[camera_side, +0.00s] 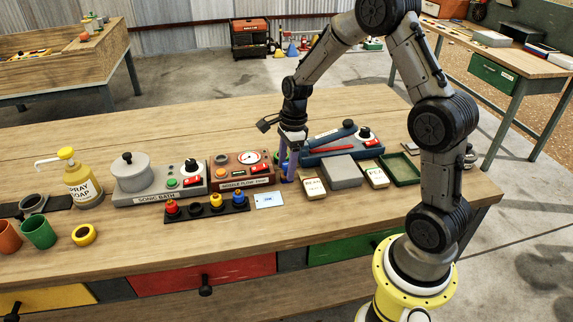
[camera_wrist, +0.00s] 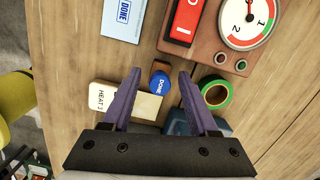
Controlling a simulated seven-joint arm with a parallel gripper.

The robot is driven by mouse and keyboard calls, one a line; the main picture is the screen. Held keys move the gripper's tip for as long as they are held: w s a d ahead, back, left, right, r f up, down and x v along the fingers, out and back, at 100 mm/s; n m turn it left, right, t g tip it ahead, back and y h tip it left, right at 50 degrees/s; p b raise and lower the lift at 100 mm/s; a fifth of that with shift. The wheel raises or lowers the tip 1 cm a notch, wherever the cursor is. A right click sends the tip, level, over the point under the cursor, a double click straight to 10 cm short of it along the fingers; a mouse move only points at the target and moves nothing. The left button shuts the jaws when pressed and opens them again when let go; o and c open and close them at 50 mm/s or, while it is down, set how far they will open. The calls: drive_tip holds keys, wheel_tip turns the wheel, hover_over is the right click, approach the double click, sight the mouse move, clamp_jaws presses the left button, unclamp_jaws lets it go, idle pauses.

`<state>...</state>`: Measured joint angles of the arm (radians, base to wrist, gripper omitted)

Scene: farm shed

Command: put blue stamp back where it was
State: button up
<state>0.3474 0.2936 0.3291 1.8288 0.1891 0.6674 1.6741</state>
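One rack spot, between red and yellow, looks dark.
A white card (camera_side: 269,201) marked DONE lies right of the rack. The gauge box (camera_side: 242,172), a cream block (camera_side: 314,189), a grey block (camera_side: 342,171) and a blue platform (camera_side: 335,149) crowd the gripper. A green ring (camera_wrist: 217,93) sits beside one finger.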

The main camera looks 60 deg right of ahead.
wheel_tip(320, 180, up, 11)
drive_tip(key=d, duration=0.1)
drive_tip(key=s+a+r+n+t, duration=0.1)
drive_tip(key=s+a+r+n, duration=0.3)
drive_tip(key=s+r+n, duration=0.15)
drive_tip(key=s+a+r+n+t, duration=0.1)
drive_tip(key=s+a+n, duration=0.3)
drive_tip(key=s+n, duration=0.4)
drive_tip(key=s+a+r+n+t+h, duration=0.1)
drive_tip(key=s+a+n, duration=0.3)
drive_tip(key=s+n, duration=0.4)
drive_tip(key=shift+s+n+t, duration=0.2)
drive_tip(key=shift+n+t, duration=0.7)
drive_tip(key=shift+n, duration=0.75)
